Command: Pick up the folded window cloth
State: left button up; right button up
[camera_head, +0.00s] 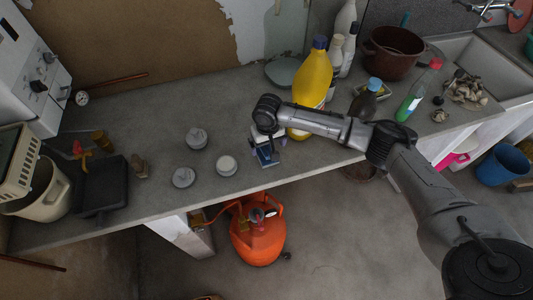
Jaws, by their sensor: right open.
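A small blue and white folded item (265,157), which looks like the window cloth, lies on the grey counter (225,110) near its front edge. My right arm reaches in from the right, and its open gripper (274,146) points down directly over this item. The gripper hides part of the item, and I cannot tell whether the fingers touch it. Nothing is seen held between the fingers. My left gripper is not in view.
A yellow bottle (312,75) stands close behind my right arm. A dark blue-capped bottle (364,101) and a green bottle (411,103) stand to the right. Several round grey pieces, including a pale one (226,165), sit to the left. An orange gas cylinder (257,240) stands below.

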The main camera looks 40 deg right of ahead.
aim_at(266, 149)
jog(key=shift+w+f, duration=0.2)
jog(key=shift+f, duration=1.9)
jog(key=shift+c, duration=0.2)
jog(key=c, duration=1)
jog(key=shift+c, duration=0.2)
jog(key=shift+r, duration=0.15)
jog(key=shift+r, duration=0.55)
jog(key=r, duration=0.3)
jog(key=shift+s+d+r, duration=0.15)
jog(key=shift+s+d, duration=0.05)
jog(key=shift+s, duration=0.15)
jog(key=s+d+r, duration=0.5)
jog(key=s+r, duration=0.1)
jog(key=s, duration=0.3)
jog(key=shift+s+r+p, duration=0.2)
jog(key=shift+s+p, duration=0.1)
jog(key=shift+p, duration=0.15)
